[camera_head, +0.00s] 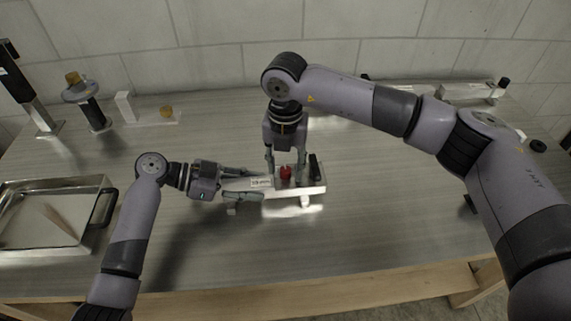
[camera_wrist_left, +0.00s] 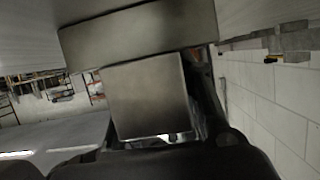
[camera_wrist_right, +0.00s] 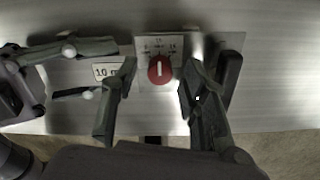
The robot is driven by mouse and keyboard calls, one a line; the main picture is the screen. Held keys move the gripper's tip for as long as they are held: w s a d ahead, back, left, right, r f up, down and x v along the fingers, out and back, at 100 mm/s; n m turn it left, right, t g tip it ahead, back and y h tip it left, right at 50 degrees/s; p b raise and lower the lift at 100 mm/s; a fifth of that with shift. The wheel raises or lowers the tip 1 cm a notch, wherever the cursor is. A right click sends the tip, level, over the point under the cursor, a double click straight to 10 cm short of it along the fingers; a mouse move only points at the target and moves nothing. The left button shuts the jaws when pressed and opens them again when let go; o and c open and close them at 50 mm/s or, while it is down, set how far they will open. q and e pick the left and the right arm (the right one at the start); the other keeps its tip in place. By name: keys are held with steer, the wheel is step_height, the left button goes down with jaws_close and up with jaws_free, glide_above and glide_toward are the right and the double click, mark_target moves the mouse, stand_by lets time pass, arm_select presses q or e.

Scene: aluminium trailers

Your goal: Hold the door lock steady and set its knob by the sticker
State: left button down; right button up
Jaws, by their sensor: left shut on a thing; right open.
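The door lock (camera_head: 312,189) is a silver metal plate on the table, with a red knob (camera_head: 286,172) and a black handle (camera_head: 315,168). In the right wrist view the red knob (camera_wrist_right: 160,69) has a white line that stands upright, below a printed scale (camera_wrist_right: 157,46). A sticker reading "10 m" (camera_wrist_right: 105,71) lies left of the knob, partly hidden by a finger. My left gripper (camera_head: 262,183) is shut on the lock's left end. My right gripper (camera_head: 285,179) is open above the lock; its fingers (camera_wrist_right: 156,100) stand either side of the knob, apart from it.
A metal tray (camera_head: 50,247) with a black handle is at the left. A silver piece (camera_head: 468,93) lies at the back right. The front table is clear.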

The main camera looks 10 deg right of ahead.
mark_target(285, 169)
step_height(285, 169, up, 12)
steer(key=shift+f, duration=0.15)
stand_by(0.4)
arm_select(q)
steer(key=c, duration=1.1)
jaws_free()
steer(key=shift+o, duration=0.2)
